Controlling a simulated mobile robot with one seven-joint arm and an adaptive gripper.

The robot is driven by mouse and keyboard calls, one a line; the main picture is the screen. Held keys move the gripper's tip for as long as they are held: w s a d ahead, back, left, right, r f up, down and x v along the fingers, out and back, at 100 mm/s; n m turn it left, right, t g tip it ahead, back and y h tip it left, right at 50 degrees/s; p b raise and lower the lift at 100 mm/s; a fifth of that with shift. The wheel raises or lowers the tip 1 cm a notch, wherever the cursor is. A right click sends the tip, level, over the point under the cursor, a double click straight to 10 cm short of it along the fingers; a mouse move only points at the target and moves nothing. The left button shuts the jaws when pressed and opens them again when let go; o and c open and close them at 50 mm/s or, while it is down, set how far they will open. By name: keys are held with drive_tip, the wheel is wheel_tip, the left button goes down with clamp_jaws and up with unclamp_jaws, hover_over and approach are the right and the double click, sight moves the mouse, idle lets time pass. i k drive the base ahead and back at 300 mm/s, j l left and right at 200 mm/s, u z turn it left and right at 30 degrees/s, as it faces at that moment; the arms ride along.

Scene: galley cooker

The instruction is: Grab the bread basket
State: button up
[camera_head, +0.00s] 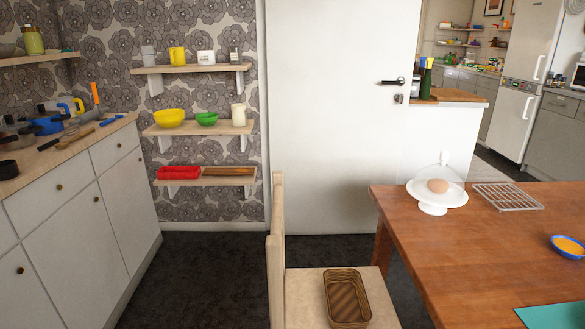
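A brown woven basket (346,298), rectangular with a dark rim, sits on the seat of a pale wooden chair (303,300). The basket looks empty, with a striped weave showing on its inner floor. It is near the bottom of the head view, right of the chair's upright back and left of the wooden table. My gripper is not in view.
The wooden table (447,238) at the right holds a white stand (437,206) with a round brown item, a wire rack (507,197), a blue bowl (567,247) and a teal mat (553,315). A cluttered counter (55,150) stands left. Dark floor (205,275) between is clear.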

sight(349, 306)
drive_tip(key=k+j+z, duration=0.15)
drive_tip(key=j, duration=0.35)
drive_tip(key=j+z, duration=0.15)
drive_tip(key=j, duration=0.3)
drive_tip(key=k+j+z, duration=0.15)
drive_tip(key=j, duration=0.3)
